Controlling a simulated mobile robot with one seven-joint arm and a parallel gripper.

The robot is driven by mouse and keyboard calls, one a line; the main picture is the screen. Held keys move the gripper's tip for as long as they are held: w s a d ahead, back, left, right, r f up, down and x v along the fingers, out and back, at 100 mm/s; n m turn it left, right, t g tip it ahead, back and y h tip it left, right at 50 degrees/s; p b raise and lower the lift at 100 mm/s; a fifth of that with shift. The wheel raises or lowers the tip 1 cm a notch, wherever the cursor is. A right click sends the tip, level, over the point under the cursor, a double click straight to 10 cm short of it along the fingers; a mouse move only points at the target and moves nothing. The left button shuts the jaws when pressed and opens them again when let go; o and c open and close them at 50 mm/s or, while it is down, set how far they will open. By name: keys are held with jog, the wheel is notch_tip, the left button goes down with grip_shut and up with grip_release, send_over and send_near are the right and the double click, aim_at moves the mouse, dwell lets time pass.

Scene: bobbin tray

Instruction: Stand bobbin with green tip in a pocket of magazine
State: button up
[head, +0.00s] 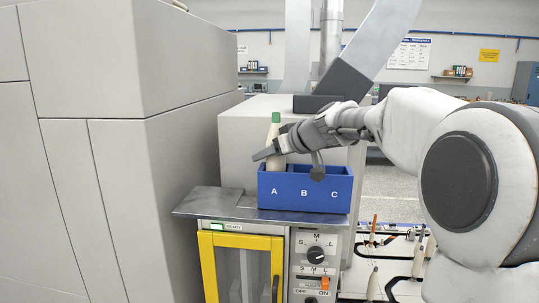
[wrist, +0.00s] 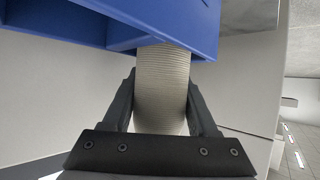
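The bobbin with the green tip (head: 274,131) stands about upright at the left end of the blue magazine (head: 305,194), over pocket A. Its lower end is hidden behind the magazine's front wall, so I cannot tell how deep it sits. My gripper (head: 266,152) reaches in from the right and is shut on the bobbin's pale wound body. In the wrist view the ribbed thread (wrist: 162,90) lies between both fingers, with the blue magazine wall (wrist: 180,30) close by. Pockets B and C show no bobbin above the rim.
The magazine sits on a grey metal shelf (head: 205,203) above a yellow-framed door (head: 204,262) and a control panel (head: 316,275). A large grey cabinet (head: 150,60) stands close on the left. Several other bobbins (head: 373,283) stand at the lower right.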

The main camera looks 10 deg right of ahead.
jog(key=o, duration=0.5)
